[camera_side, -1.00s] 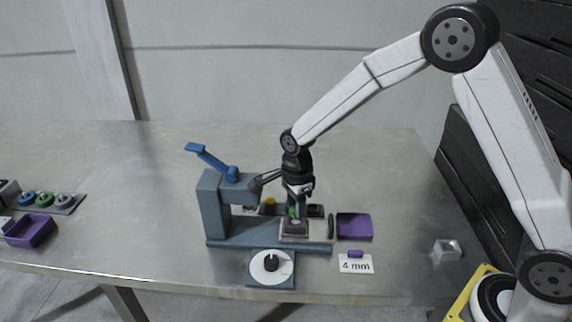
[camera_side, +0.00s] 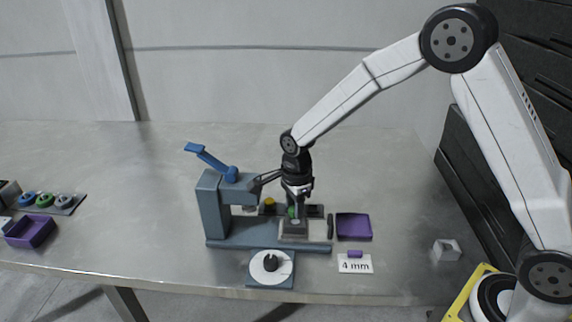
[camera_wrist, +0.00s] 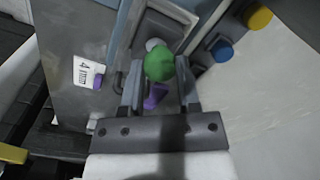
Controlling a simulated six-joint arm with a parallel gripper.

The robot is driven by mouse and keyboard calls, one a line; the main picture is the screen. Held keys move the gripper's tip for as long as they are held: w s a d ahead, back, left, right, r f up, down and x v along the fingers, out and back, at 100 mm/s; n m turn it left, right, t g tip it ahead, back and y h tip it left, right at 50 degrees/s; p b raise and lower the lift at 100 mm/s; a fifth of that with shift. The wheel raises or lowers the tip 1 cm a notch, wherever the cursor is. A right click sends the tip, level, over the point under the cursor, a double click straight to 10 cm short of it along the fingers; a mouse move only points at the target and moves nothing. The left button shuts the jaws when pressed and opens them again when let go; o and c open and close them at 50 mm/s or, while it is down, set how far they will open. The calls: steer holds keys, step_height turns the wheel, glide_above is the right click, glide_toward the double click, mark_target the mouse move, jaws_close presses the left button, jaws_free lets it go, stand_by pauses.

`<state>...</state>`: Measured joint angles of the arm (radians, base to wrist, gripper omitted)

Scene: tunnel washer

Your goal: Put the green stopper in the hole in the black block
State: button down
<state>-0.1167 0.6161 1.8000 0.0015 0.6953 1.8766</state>
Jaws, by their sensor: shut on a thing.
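My gripper (camera_side: 294,208) is shut on the green stopper (camera_side: 293,213) at the blue-grey press. In the wrist view the round green stopper (camera_wrist: 159,64) shows between the two fingers (camera_wrist: 160,88). In the side view a small dark block (camera_side: 292,229) stands on the pale plate of the press, just below the stopper. Its hole is hidden, and I cannot tell whether the stopper touches the block or is in the hole.
The press (camera_side: 212,205) has a raised blue lever (camera_side: 208,158). A dark strip behind holds a yellow piece (camera_side: 270,202); a blue piece (camera_wrist: 221,50) shows too. A purple tray (camera_side: 354,226) and a "4 mm" card (camera_side: 356,266) are at right. A white dial (camera_side: 262,276) is in front.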

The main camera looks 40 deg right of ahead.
mark_target(301, 223)
steer(key=shift+s+d+f+g, duration=0.1)
steer(key=shift+s+f, duration=0.2)
steer(key=shift+f, duration=0.2)
steer(key=shift+s+f+g, duration=0.1)
steer(key=shift+s+f, duration=0.15)
steer(key=shift+f, duration=0.2)
steer(key=shift+s+d+f+g, duration=0.1)
steer(key=shift+s+f, duration=0.2)
steer(key=shift+f, duration=0.2)
jaws_free()
stand_by(0.4)
steer(key=shift+r, duration=0.1)
steer(key=shift+w+a+r, duration=0.1)
steer(key=shift+w+r, duration=0.1)
steer(key=shift+r, duration=1.7)
steer(key=shift+w+a+r, duration=0.1)
steer(key=shift+w+r, duration=0.1)
steer(key=shift+r, duration=1.65)
steer(key=shift+s, duration=0.1)
